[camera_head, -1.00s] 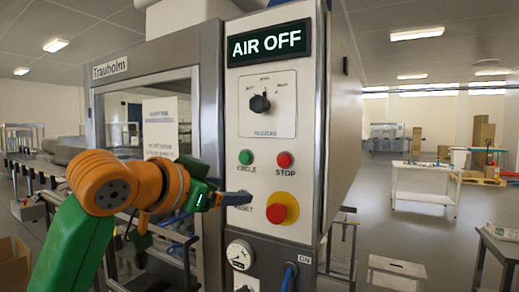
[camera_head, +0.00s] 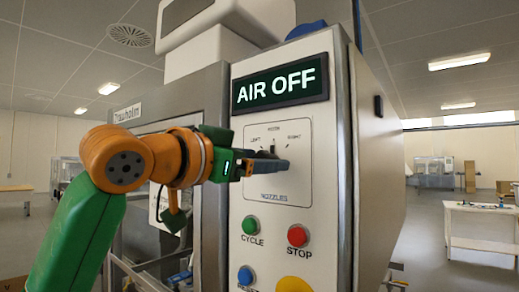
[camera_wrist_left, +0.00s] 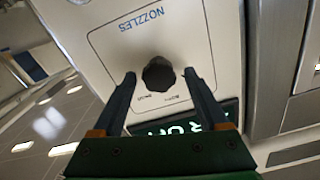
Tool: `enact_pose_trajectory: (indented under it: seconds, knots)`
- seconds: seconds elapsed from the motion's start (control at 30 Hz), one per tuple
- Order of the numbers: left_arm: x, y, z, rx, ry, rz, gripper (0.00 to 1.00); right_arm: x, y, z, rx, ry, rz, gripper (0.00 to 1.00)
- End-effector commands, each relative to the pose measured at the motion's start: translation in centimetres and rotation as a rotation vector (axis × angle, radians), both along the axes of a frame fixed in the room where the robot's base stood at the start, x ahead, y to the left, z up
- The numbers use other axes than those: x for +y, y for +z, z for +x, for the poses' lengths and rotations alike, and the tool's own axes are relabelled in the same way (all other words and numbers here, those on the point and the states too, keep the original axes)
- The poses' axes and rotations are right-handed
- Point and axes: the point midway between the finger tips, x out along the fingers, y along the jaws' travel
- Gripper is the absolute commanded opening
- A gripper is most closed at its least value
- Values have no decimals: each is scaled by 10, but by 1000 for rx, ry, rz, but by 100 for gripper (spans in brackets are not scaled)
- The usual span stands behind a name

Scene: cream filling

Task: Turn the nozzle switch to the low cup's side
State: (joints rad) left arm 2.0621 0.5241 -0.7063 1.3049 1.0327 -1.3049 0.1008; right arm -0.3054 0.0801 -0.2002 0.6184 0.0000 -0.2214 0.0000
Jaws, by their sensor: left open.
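The nozzle switch is a black knob (camera_wrist_left: 158,74) on a white panel marked NOZZLES (camera_head: 300,187), with labels LEFT, BOTH and RIGHT above it. My left gripper (camera_head: 282,164) is open in front of this panel and hides most of the knob in the head view. In the left wrist view, its two fingers (camera_wrist_left: 159,76) stand on either side of the knob with small gaps showing. How deep the fingers reach around it is hard to tell. The knob's pointing direction is unclear. No cup shows. My right gripper is out of view.
A display (camera_head: 279,82) above the panel reads AIR OFF. Below are a green CYCLE button (camera_head: 250,225), a red STOP button (camera_head: 297,236), a blue button (camera_head: 245,275) and the yellow base (camera_head: 294,284) of another control.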

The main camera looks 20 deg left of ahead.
Motion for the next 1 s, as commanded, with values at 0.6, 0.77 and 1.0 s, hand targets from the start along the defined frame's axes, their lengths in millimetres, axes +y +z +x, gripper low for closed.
enact_pose_trajectory:
  seconds: [0.6, 0.77, 1.0]
  knots:
    - [0, -1, 0, -3, 1, 3, 0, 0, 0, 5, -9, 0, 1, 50]
    - [0, 0, 0, -14, 0, 34, 0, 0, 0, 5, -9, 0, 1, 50]
    - [0, 0, 0, -65, 3, 172, 0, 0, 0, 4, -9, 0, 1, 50]
